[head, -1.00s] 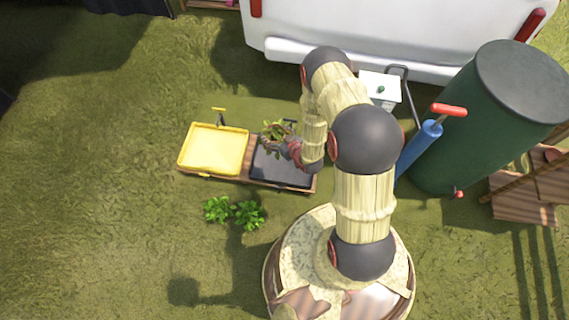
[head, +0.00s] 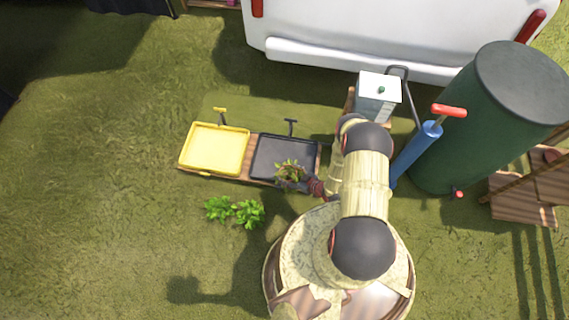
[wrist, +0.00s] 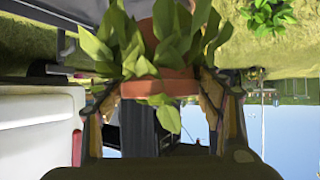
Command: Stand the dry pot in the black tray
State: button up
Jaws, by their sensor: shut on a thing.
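My gripper (wrist: 168,95) is shut on a terracotta pot (wrist: 160,86) with a leafy plant (wrist: 110,40); in the wrist view the fingers press on both sides of its rim. In the head view the plant (head: 290,168) shows over the near right part of the black tray (head: 275,152), with my gripper (head: 308,184) at its right. The pot's base is hidden, so I cannot tell whether it touches the tray. The black tray lies on a wooden board and otherwise looks empty.
A yellow tray (head: 213,148) sits left of the black tray. A white-topped box (head: 378,95), a blue pump (head: 417,150) and a dark green barrel (head: 490,120) stand at the right. A white vehicle (head: 390,35) is behind.

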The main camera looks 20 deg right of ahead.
jog(key=shift+s+a+f, duration=0.2)
jog(key=shift+s+f, duration=0.5)
jog(key=shift+f, duration=0.25)
jog(key=shift+d+f, duration=0.15)
jog(key=shift+f, duration=0.15)
jog(key=w+d+f+b, duration=0.4)
jog(key=w+d, duration=0.1)
jog(key=d, duration=0.1)
jog(key=b, duration=0.5)
send_over(298, 171)
jog(key=shift+s+f, duration=0.1)
jog(key=shift+f, duration=4.25)
jog(key=shift+f, duration=0.1)
jog(key=o, duration=1.4)
